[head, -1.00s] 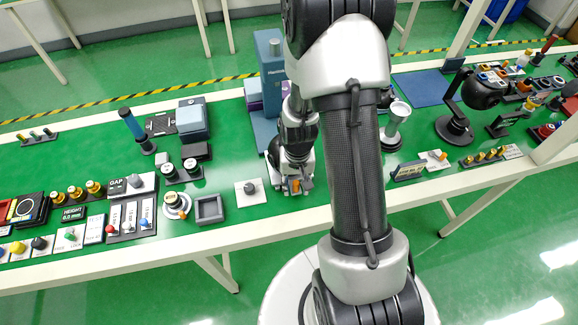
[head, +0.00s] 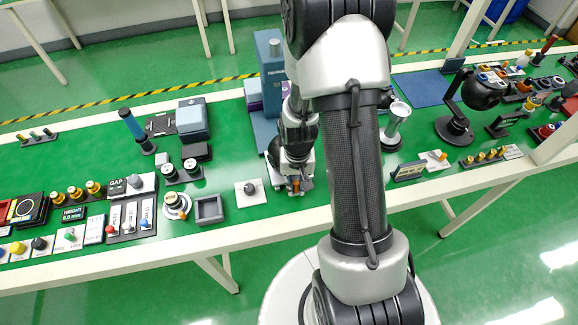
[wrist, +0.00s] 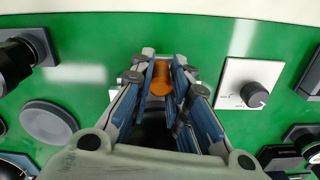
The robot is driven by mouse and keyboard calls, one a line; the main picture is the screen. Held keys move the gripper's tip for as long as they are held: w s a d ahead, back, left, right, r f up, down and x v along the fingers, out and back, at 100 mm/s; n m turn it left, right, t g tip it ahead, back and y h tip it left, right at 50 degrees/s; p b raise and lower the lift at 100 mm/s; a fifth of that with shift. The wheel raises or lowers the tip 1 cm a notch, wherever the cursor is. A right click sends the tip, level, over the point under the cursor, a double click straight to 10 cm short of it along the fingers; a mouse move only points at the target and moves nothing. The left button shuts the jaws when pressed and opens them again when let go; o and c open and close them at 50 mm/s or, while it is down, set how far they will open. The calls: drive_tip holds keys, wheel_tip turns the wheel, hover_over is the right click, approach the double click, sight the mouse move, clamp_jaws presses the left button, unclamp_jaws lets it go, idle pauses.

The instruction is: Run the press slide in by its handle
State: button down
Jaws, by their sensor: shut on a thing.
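My gripper (wrist: 160,80) is shut on an orange handle (wrist: 161,78), which stands between the two fingertips in the wrist view. In the head view my gripper (head: 298,186) is low at the front part of the green bench, with a bit of orange at its tips. The blue-grey press (head: 268,95) stands behind my gripper. The slide itself is mostly hidden by my arm and gripper in both views.
A white plate with a dark knob (head: 250,190) lies just left of my gripper; it also shows in the wrist view (wrist: 254,94). A grey square tray (head: 208,209) is farther left. A clear-topped stand (head: 396,122) and a small sign (head: 409,171) are on the right.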

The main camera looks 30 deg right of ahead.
drive_tip(key=shift+w, duration=0.1)
drive_tip(key=shift+w+d, duration=0.65)
drive_tip(key=shift+w, duration=1.55)
drive_tip(key=shift+w+d, duration=0.65)
drive_tip(key=shift+w, duration=1.55)
drive_tip(key=shift+w+d, duration=0.65)
drive_tip(key=shift+w, duration=1.7)
drive_tip(key=shift+w+d+r, duration=0.1)
drive_tip(key=c, duration=1.7)
unclamp_jaws()
drive_tip(key=shift+o, duration=1.1)
wheel_tip(320, 180, up, 12)
drive_tip(key=shift+f, duration=0.1)
